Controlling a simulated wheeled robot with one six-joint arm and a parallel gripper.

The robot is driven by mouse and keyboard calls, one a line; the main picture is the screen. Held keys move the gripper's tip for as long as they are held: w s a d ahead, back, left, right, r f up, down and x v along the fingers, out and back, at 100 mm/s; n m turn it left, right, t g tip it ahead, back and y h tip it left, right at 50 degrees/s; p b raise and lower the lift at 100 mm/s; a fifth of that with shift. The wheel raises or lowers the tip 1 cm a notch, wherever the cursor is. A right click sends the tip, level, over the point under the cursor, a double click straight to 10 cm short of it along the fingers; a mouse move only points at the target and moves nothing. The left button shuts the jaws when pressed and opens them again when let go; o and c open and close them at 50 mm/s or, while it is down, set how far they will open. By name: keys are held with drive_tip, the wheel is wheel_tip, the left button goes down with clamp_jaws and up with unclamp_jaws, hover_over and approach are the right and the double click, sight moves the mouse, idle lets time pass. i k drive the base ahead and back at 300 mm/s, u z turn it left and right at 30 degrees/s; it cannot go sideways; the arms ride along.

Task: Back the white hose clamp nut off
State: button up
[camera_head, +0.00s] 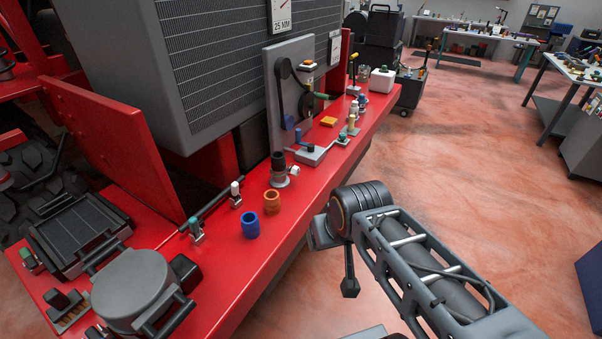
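A short black hose stub (278,160) stands upright on the red deck. A grey metal clamp (279,180) is around its lower part. A small white nut (294,170) sticks out on the clamp's right side. Another white-topped fitting (236,188) stands to the left on a thin pipe, apart from the clamp. My gripper (348,287) hangs below my wrist, to the right of the deck edge and apart from the nut. Only a dark, narrow part of it shows, so its opening cannot be told. I see nothing held in it.
A blue ring (250,225) and an orange ring (271,202) stand close in front of the clamp. A grey upright panel (290,95) rises behind it. A green-topped fitting (195,230) and a grey round lid (130,285) are at left. The floor at right is mostly open.

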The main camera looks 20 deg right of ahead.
sight(295, 171)
drive_tip(key=k, duration=1.25)
drive_tip(key=z, duration=0.7)
drive_tip(key=i, duration=1.45)
drive_tip(key=u, duration=0.8)
drive_tip(key=i, duration=0.25)
drive_tip(key=u, duration=0.15)
